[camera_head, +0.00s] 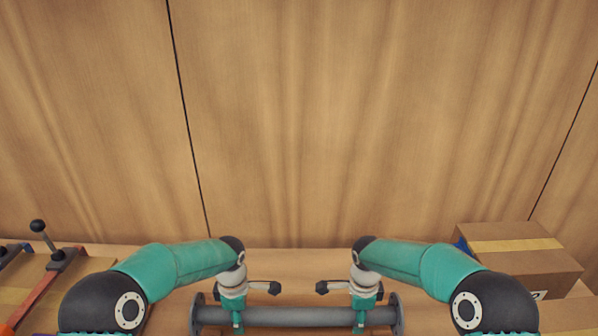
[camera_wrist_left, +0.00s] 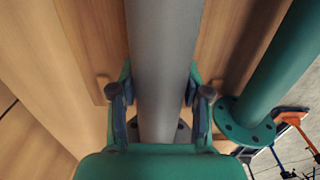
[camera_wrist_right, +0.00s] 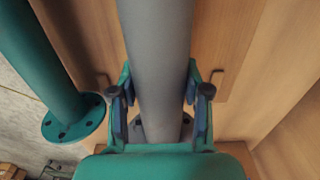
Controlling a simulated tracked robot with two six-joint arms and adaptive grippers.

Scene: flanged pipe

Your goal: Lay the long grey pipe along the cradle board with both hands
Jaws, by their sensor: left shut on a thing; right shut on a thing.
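The long grey pipe (camera_head: 297,317) lies level across the bottom of the head view, with a dark flange at each end. My left gripper (camera_head: 238,322) is shut around it near its left flange, and my right gripper (camera_head: 361,322) near its right flange. In the left wrist view the pipe (camera_wrist_left: 163,60) runs between the fingers (camera_wrist_left: 160,112). The right wrist view shows the pipe (camera_wrist_right: 157,60) between the other fingers (camera_wrist_right: 158,112). A wooden board, seemingly the cradle board (camera_wrist_left: 92,40), shows beneath the pipe; whether they touch I cannot tell.
A teal flanged pipe (camera_wrist_left: 275,75) runs beside the wood, also in the right wrist view (camera_wrist_right: 40,55). A cardboard box (camera_head: 522,262) stands at the right. A red clamp with a black-knobbed lever (camera_head: 57,258) is at the left. A wooden wall (camera_head: 300,120) rises behind.

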